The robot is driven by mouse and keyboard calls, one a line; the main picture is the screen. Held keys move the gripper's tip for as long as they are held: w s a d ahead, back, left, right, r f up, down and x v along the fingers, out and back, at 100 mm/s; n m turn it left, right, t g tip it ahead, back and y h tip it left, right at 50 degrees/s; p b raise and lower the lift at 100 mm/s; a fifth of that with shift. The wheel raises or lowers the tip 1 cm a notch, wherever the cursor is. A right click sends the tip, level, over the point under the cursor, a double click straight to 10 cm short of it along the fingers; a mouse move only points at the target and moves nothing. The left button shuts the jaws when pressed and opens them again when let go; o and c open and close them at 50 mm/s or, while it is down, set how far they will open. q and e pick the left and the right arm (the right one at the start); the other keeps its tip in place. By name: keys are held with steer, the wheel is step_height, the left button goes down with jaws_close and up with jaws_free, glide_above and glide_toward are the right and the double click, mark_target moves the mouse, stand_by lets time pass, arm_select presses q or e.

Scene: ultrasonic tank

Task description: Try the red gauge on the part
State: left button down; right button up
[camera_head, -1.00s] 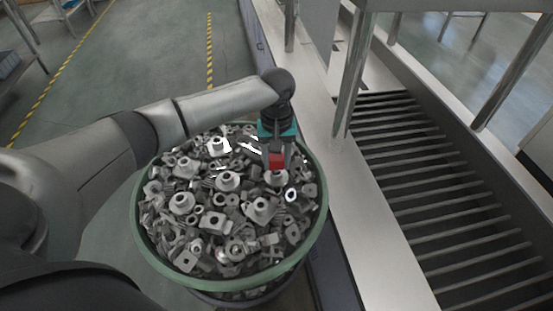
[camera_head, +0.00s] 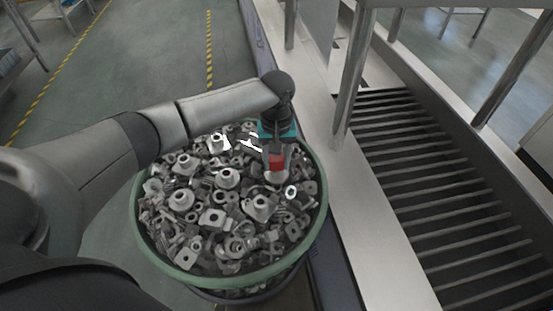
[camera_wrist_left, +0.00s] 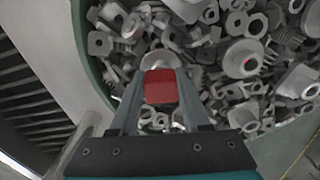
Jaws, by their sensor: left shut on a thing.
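The red gauge (camera_head: 277,161) is a small red block held in my left gripper (camera_head: 276,160), over the right part of a green bin full of grey metal parts. A round flanged part (camera_head: 276,177) lies directly below the gauge, and the two look touching or nearly so. In the left wrist view the red gauge (camera_wrist_left: 160,87) sits between the two fingers, and the round part (camera_wrist_left: 158,60) shows just beyond it. Whether the gauge is seated on the part is hidden. My right gripper is not in view.
The green bin (camera_head: 143,228) is piled with loose flanged parts, nuts and blocks. To its right runs a pale metal ledge (camera_head: 375,225) with upright posts and a slatted conveyor (camera_head: 440,190) beyond. Floor with yellow-black tape lies behind.

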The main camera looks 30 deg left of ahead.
arm_select(q)
steer(key=shift+s+f, duration=0.1)
steer(key=shift+f, duration=0.4)
stand_by(1.0)
steer(key=shift+r+p, duration=2.4)
steer(key=shift+p, duration=0.6)
step_height(320, 180, up, 4)
steer(key=p, duration=0.5)
